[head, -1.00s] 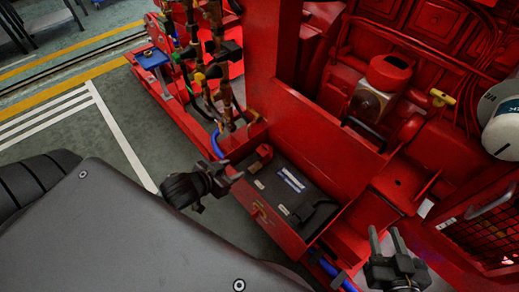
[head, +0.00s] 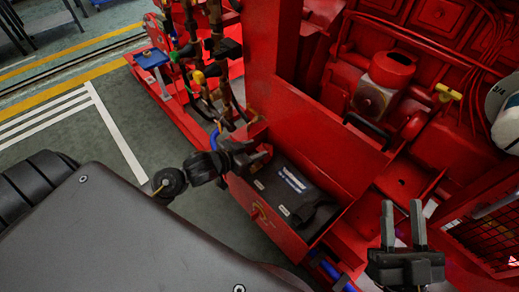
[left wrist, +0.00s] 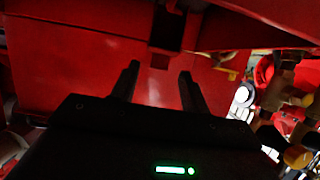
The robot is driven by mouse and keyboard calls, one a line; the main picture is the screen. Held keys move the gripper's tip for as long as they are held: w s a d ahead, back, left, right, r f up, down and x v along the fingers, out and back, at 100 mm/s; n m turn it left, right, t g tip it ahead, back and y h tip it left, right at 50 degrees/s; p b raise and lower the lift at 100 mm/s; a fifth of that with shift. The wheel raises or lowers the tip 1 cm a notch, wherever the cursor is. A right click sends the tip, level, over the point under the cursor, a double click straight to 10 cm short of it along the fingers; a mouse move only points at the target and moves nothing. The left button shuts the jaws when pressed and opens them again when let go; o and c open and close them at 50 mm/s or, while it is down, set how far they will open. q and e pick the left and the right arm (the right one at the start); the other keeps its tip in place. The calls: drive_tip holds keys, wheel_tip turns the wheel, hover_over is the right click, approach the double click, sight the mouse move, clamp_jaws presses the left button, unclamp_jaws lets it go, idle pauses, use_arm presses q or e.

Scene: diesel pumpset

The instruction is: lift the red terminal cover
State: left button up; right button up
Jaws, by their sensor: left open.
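The red terminal cover (head: 264,147) sits at the far left corner of the black battery (head: 322,190) and is mostly hidden by my left gripper. My left gripper (head: 254,154) is open, with its fingers at or just over the cover; I cannot tell whether they touch it. In the left wrist view the left gripper's two fingers (left wrist: 160,72) are apart with nothing seen held between them. My right gripper (head: 402,204) is open and empty, at the lower right, apart from the battery.
The battery lies in a red open-topped box (head: 268,222). A tall red post (head: 272,60) and brass pipework (head: 217,45) rise behind my left gripper. Red engine parts (head: 392,68) fill the back right. Green floor (head: 110,130) is clear at left.

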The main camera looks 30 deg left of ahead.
sight(264, 146)
use_arm(q)
drive_tip(key=shift+b+x, duration=0.3)
drive_tip(key=shift+x, duration=1.2)
use_arm(e)
drive_tip(key=shift+s+d+r+t, duration=0.15)
drive_tip(key=shift+d+r+t, duration=0.45)
drive_tip(key=shift+r+t, duration=0.15)
use_arm(q)
drive_tip(key=shift+c, duration=0.2)
